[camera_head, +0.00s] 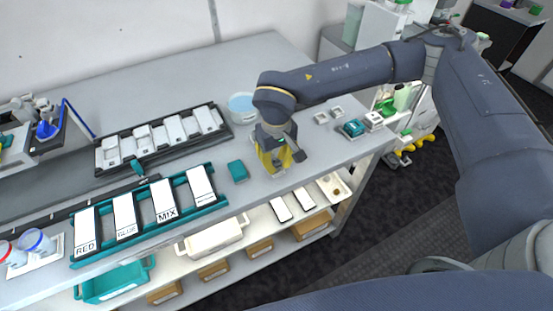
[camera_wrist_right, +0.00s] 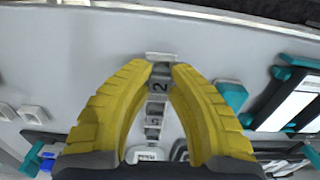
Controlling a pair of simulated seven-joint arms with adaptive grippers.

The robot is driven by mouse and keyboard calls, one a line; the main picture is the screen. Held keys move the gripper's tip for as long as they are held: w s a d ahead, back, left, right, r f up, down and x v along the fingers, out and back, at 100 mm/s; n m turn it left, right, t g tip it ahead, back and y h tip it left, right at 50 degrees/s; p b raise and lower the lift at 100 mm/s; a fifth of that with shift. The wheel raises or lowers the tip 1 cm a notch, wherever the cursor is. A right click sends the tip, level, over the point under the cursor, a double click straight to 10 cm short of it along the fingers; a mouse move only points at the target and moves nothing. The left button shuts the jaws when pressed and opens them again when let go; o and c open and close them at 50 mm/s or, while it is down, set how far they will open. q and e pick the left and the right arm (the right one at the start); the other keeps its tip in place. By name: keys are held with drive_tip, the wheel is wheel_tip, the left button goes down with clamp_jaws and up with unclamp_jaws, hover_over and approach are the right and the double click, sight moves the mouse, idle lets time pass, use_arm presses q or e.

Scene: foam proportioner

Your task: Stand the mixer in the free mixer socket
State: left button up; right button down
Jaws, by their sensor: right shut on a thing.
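My right gripper (camera_head: 273,160) is low over the bench with its yellow fingers pointing down. In the right wrist view its fingertips (camera_wrist_right: 160,70) are closed on a narrow grey-and-white stepped piece marked "2" (camera_wrist_right: 158,87), which I take to be the mixer. Its lower end is partly hidden, so I cannot tell whether it touches the bench. Two small pale square holders, possibly sockets, lie right of the gripper: one nearer (camera_head: 321,118) and one farther (camera_head: 337,112). They look empty. My left gripper is not in view.
A teal block (camera_head: 237,171) lies left of the gripper. A teal rack (camera_head: 213,199) holds labelled white panels. A black tray (camera_head: 112,167) stands behind it, and a blue-white tub (camera_head: 242,106) behind the gripper. Teal and white items (camera_head: 353,128) sit near the right edge.

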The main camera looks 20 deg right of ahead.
drive_tip(key=shift+f, duration=0.1)
drive_tip(key=c, duration=0.8)
unclamp_jaws()
drive_tip(key=shift+o, duration=0.2)
drive_tip(key=shift+r, duration=4)
